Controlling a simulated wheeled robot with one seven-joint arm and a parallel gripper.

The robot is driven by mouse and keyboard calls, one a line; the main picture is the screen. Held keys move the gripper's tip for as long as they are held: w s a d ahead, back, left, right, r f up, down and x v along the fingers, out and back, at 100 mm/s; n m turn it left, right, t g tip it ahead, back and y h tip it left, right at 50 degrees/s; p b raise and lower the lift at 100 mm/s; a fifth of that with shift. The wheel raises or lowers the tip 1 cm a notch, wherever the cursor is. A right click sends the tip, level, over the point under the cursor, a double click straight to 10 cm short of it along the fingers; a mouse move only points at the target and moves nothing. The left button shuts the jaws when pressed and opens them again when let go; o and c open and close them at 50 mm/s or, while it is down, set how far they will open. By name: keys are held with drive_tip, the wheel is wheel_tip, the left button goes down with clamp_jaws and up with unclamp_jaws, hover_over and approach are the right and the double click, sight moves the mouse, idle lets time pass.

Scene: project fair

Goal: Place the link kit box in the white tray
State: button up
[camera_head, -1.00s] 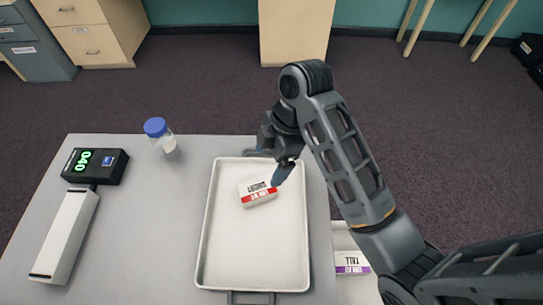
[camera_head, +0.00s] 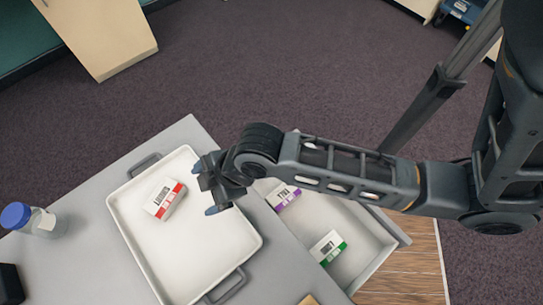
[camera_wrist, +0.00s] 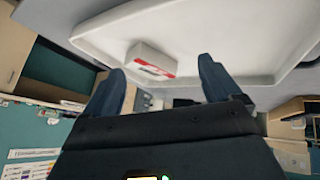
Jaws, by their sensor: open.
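A small white box with a red band (camera_head: 165,199) lies in the white tray (camera_head: 190,268), towards its far end; its print is too small to read surely here, so I cannot confirm that it is the link kit box. My gripper (camera_head: 207,188) is open and empty, just right of the box above the tray's right side. In the wrist view the red-banded box (camera_wrist: 150,60) shows beyond and between my two spread fingers, apart from them, on the floor of the tray (camera_wrist: 225,30).
An open drawer or bin (camera_head: 350,237) right of the table holds a purple-banded box (camera_head: 282,196) and a green-banded box (camera_head: 328,247). A blue-capped jar (camera_head: 35,219) stands left of the tray. The tray has raised handles (camera_head: 225,287).

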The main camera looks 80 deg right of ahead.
drive_tip(key=s+a+r+m+t, duration=0.1)
drive_tip(key=s+r+m+t, duration=0.5)
drive_tip(key=s+r, duration=0.9)
wheel_tip(320, 180, up, 3)
drive_tip(key=shift+s+r+t+h, duration=0.1)
drive_tip(key=shift+s+t+h, duration=0.3)
drive_tip(key=shift+t, duration=0.5)
drive_tip(key=shift+a, duration=0.1)
